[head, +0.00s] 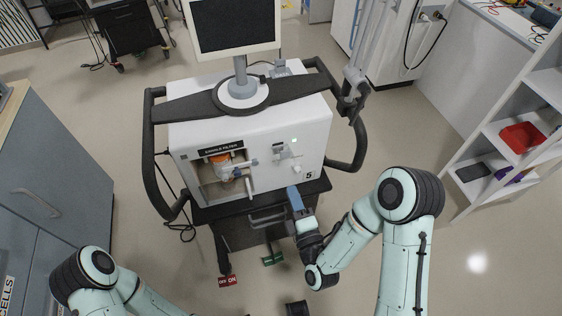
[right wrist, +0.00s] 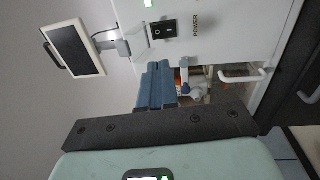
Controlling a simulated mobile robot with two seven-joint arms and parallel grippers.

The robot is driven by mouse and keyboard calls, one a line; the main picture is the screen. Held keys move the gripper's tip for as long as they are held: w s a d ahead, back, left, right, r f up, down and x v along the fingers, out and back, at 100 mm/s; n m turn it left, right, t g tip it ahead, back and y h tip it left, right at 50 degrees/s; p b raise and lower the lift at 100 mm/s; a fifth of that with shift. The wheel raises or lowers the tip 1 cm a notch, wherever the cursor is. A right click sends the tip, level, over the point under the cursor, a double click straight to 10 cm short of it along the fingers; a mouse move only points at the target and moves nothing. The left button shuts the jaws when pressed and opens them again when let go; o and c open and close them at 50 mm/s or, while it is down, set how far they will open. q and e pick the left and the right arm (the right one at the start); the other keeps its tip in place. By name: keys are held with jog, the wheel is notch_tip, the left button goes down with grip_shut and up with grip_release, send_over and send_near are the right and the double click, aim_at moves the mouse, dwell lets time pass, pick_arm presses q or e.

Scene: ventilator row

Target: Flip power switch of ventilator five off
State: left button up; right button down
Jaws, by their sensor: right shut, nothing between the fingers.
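Ventilator five (head: 295,115) is a white box on a dark cart, marked "5" at its lower right front. Its power switch (right wrist: 163,30) is a black rocker beside the word POWER in the right wrist view, next to a green light. My right gripper (head: 295,200) is shut and empty, low in front of the ventilator's right front. Its blue fingers (right wrist: 156,85) show in the right wrist view, apart from the switch in the picture. In the head view the switch is too small to read.
A monitor (head: 235,22) stands on top of the ventilator. Black handles (head: 153,155) curve around its sides. A grey cabinet (head: 55,190) is at left, and a white shelf with a red bin (head: 522,137) at right. Floor is clear between the cart and shelf.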

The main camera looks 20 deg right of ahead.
pick_arm(q)
jog(key=shift+t, duration=0.3)
jog(key=f+b, duration=0.1)
jog(key=w+f+b, duration=0.1)
jog(key=f, duration=0.1)
jog(key=f+b, duration=0.1)
jog(key=b, duration=0.1)
jog(key=shift+w+f, duration=0.15)
jog(key=shift+w, duration=0.1)
pick_arm(e)
jog(key=w+r, duration=0.1)
jog(key=w, duration=1.1)
jog(key=shift+w+r, duration=0.15)
jog(key=shift+r, duration=0.25)
jog(key=shift+a, duration=0.1)
pick_arm(q)
jog(key=shift+w+a+f+b, duration=0.15)
jog(key=shift+w+f+b, duration=0.1)
jog(key=shift+b, duration=0.05)
pick_arm(e)
jog(key=shift+w, duration=0.15)
pick_arm(q)
jog(key=shift+s, duration=0.15)
